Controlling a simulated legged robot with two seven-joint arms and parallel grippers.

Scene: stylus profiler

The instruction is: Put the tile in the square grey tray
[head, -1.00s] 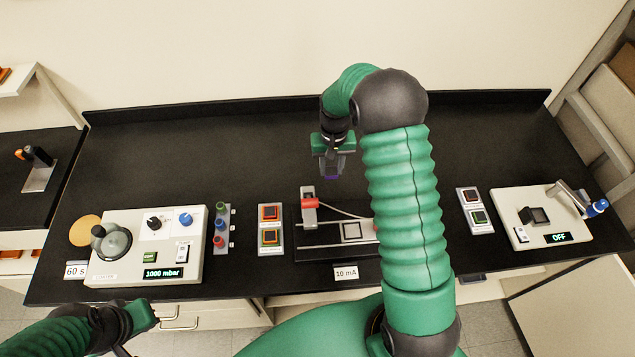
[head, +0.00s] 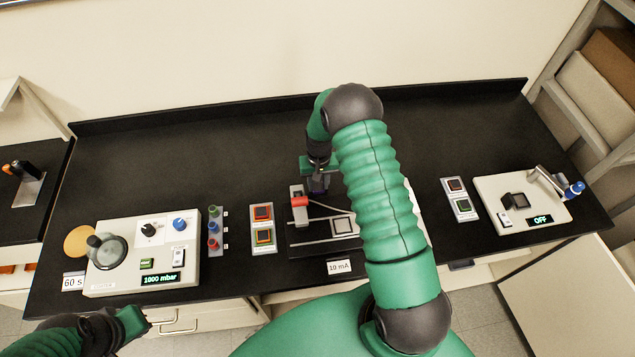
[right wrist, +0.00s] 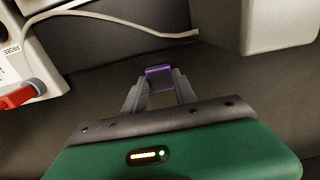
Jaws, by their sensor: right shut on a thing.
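A small purple tile (right wrist: 160,72) sits between the fingertips of my right gripper (right wrist: 159,84), which is shut on it. In the head view the right gripper (head: 318,185) is just behind the red-handled device, with the dark purple tile barely visible under it. A square pale grey tray-like piece (head: 343,226) lies on the black plate in front and slightly right of the gripper. It looks empty, and my right forearm is close beside it. My left gripper (head: 132,322) is at the lower left, off the bench front; its jaw state is unclear.
The red-handled device (head: 299,203) stands close to the gripper, with a pale cable (right wrist: 130,22) nearby. A vacuum unit (head: 140,255) is at left, colored-square holders (head: 262,228) and (head: 460,200) flank the middle, and a profiler (head: 525,203) is at right. The back bench is clear.

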